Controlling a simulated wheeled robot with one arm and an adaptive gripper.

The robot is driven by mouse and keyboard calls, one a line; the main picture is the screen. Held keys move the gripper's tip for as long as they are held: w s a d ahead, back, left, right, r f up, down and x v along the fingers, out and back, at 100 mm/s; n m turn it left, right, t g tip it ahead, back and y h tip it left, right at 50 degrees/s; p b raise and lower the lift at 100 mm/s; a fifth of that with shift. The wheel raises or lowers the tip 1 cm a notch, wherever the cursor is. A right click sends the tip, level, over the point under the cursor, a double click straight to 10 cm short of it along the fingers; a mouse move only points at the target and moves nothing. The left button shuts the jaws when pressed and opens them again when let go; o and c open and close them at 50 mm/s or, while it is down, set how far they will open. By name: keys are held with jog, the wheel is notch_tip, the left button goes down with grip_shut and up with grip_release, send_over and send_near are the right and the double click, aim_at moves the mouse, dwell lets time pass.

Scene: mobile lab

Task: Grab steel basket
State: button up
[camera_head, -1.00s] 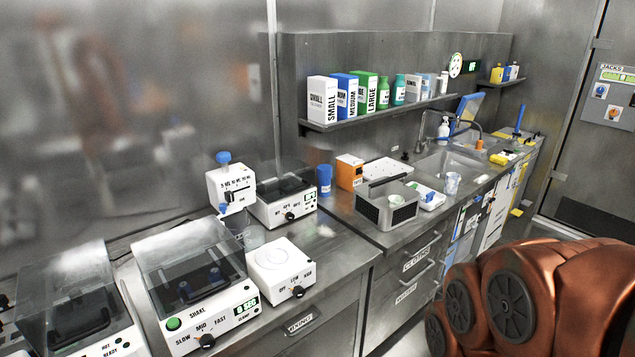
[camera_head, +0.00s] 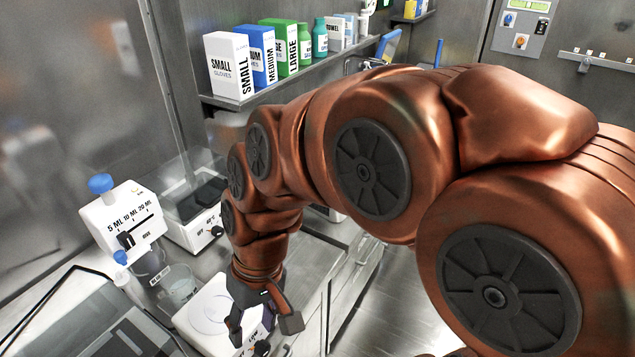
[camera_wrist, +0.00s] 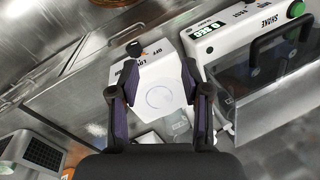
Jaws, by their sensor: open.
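The steel basket (camera_wrist: 38,155), a metal box with a dark perforated side, shows at the lower left edge of the wrist view, partly cut off. In the head view my arm covers the place on the counter where it stands. My gripper (camera_head: 265,322) is open and empty, with its fingers pointing down over the white stirrer plate (camera_head: 212,312). In the wrist view the gripper (camera_wrist: 158,85) has the stirrer plate (camera_wrist: 158,95) between and beyond its fingers. The basket is well off to the side of the fingers, apart from them.
The shaker (camera_wrist: 245,40) with a clear lid stands close beside the gripper. A dispenser (camera_head: 122,220) with a blue cap and a glass beaker (camera_head: 180,283) stand by the plate. The shelf (camera_head: 260,95) with glove boxes is above. Open floor (camera_head: 400,300) lies right of the counter.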

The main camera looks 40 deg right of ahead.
jog(key=w+m+t+y, duration=0.2)
jog(key=w+t, duration=0.1)
jog(key=w, duration=0.7)
jog(key=w+d+r+m+t+b, duration=0.25)
jog(key=w+d+m+t, duration=0.3)
jog(key=w+d, duration=0.95)
jog(key=d+f+m+t+h, duration=0.1)
jog(key=d+m+h, duration=0.1)
jog(key=d, duration=0.8)
jog(key=d+f+m+t+h, duration=0.1)
jog(key=d+f+m+h, duration=0.1)
jog(key=d, duration=0.9)
jog(key=w+d+f+m+t+h+b, duration=0.1)
jog(key=d+m+h, duration=0.2)
jog(key=d+m, duration=0.3)
jog(key=shift+d+f+h, duration=0.15)
jog(key=shift+d+h, duration=0.05)
jog(key=shift+d, duration=0.95)
jog(key=shift+d+f+h, duration=0.15)
jog(key=shift+d+h, duration=0.05)
jog(key=shift+d, duration=0.9)
jog(key=shift+d+p+x, duration=0.1)
jog(key=shift+p+x, duration=0.3)
jog(key=shift+x, duration=1.55)
jog(key=shift+d+p+x, duration=0.15)
jog(key=shift+p+x, duration=0.25)
jog(key=shift+x, duration=1.55)
jog(key=shift+c, duration=0.2)
grip_shut()
